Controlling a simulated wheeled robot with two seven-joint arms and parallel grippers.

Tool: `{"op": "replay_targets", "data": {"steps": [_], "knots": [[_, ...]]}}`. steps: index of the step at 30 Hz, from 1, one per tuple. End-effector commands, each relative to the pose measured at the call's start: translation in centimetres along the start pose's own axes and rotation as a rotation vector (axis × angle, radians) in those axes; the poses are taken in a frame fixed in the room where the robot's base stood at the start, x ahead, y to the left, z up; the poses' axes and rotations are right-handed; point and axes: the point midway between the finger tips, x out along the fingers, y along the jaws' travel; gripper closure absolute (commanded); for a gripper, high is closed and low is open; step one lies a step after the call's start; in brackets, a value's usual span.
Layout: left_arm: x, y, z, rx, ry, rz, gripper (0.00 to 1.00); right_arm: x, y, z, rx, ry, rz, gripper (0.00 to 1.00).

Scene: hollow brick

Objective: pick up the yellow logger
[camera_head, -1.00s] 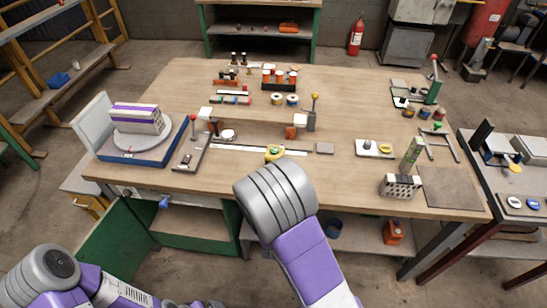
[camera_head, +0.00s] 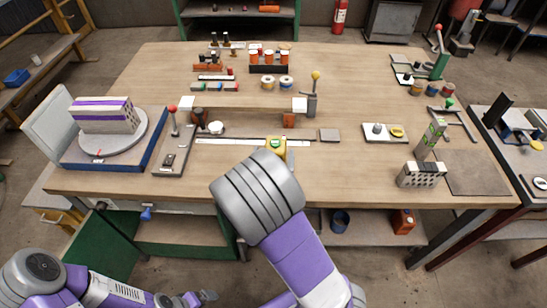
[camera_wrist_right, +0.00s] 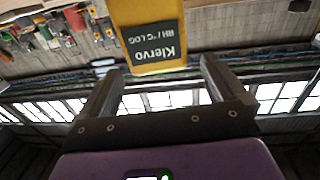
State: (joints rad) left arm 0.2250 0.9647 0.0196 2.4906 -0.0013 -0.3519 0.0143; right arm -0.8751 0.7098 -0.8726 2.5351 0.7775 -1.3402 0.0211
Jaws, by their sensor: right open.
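The yellow logger (camera_head: 276,146) stands near the front middle of the workbench, just past my right arm, which partly covers it in the head view. In the right wrist view the logger (camera_wrist_right: 147,30) appears upside down, with a dark label reading "Klervo RH/°C LOG". My right gripper (camera_wrist_right: 161,66) is open, its two fingers pointing toward the logger. The logger lies ahead of the gap between the fingertips, a little left of centre, and looks free of both. In the head view my right wrist hides this gripper. My left gripper (camera_head: 190,299) is low at the bottom edge, partly cut off.
A long metal rule (camera_head: 215,140) lies behind the logger. A stand with a red knob (camera_head: 172,150) is to the left, and a yellow-knobbed lever (camera_head: 312,95) is behind. A hollow brick (camera_head: 422,175) stands at right. Bare wood (camera_head: 345,175) lies right of the logger.

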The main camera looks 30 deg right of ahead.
Motion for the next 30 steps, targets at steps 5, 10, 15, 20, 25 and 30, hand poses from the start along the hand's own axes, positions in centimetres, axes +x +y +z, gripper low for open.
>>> {"op": "replay_targets", "data": {"steps": [5, 10, 15, 20, 25, 30], "knots": [[0.5, -0.2, 0.0, 0.000, 0.000, 0.000, 0.00, 2.1, 0.1, 0.1, 0.002, 0.002, 0.003, 0.02], [1.5, -0.5, -0.1, 0.000, 0.000, 0.000, 0.00, 4.6, 0.1, 0.4, 0.001, 0.003, 0.002, 0.02], [1.8, -0.7, -0.1, 0.000, 0.000, 0.000, 0.00, 6.5, 0.1, 0.3, 0.001, 0.002, 0.001, 0.02], [1.8, -0.7, -0.1, 0.000, 0.000, 0.000, 0.00, 6.9, 0.1, 0.3, -0.001, 0.000, 0.000, 0.02], [1.8, -0.7, -0.1, 0.000, 0.000, 0.000, 0.00, 6.8, 0.0, 0.2, 0.000, 0.000, 0.000, 0.11], [1.8, -0.7, -0.1, 0.000, 0.000, 0.000, 0.00, 6.8, 0.0, 0.3, 0.000, 0.000, 0.000, 0.37]]}}
